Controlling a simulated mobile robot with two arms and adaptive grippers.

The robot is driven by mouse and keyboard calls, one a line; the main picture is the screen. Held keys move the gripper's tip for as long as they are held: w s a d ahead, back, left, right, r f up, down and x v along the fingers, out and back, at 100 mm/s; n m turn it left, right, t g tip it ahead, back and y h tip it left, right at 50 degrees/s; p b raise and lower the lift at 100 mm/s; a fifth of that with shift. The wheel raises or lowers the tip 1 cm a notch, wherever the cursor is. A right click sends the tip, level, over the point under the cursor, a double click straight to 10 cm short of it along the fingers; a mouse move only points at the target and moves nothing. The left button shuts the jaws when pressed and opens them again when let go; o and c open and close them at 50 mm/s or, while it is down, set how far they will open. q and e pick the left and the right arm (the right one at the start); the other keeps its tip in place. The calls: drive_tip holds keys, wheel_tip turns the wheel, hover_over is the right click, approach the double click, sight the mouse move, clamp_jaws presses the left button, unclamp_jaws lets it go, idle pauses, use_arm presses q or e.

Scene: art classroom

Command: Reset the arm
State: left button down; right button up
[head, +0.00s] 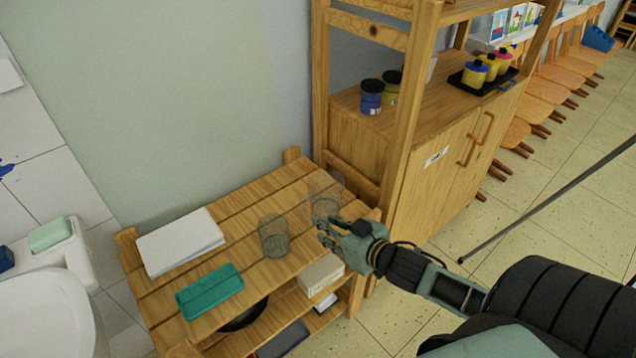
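My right gripper (327,235) reaches in from the right over the right end of the slatted wooden shelf unit (222,222). Its fingers look spread, with nothing visible between them. A clear glass (325,207) stands on the shelf top just behind the fingertips; I cannot tell whether they touch it. Another clear glass (273,237) stands to the left of the gripper, apart from it. My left gripper is not in view.
The shelf top also holds a white book or paper stack (180,242) and a green case (210,290). A wooden cabinet (432,180) stands behind my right arm. A washbasin (45,315) is at the left.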

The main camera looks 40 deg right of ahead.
drive_tip(key=s+a+f+g, duration=0.2)
drive_tip(key=s+a+g, duration=0.4)
drive_tip(key=s, duration=0.4)
drive_tip(key=s+a+f+g, duration=0.2)
drive_tip(key=s+a+g, duration=0.2)
drive_tip(key=s+a, duration=0.55)
wheel_tip(320, 180, down, 24)
drive_tip(key=s+d+n+g+p, duration=0.1)
drive_tip(key=s+d, duration=0.1)
drive_tip(key=s, duration=0.1)
drive_tip(key=s+d+f+g+h, duration=0.1)
drive_tip(key=s+d+f, duration=0.1)
drive_tip(key=s+f, duration=1.4)
drive_tip(key=shift+s+d+f+g+p, duration=0.2)
drive_tip(key=shift+d+g+p, duration=0.1)
drive_tip(key=shift+p, duration=0.1)
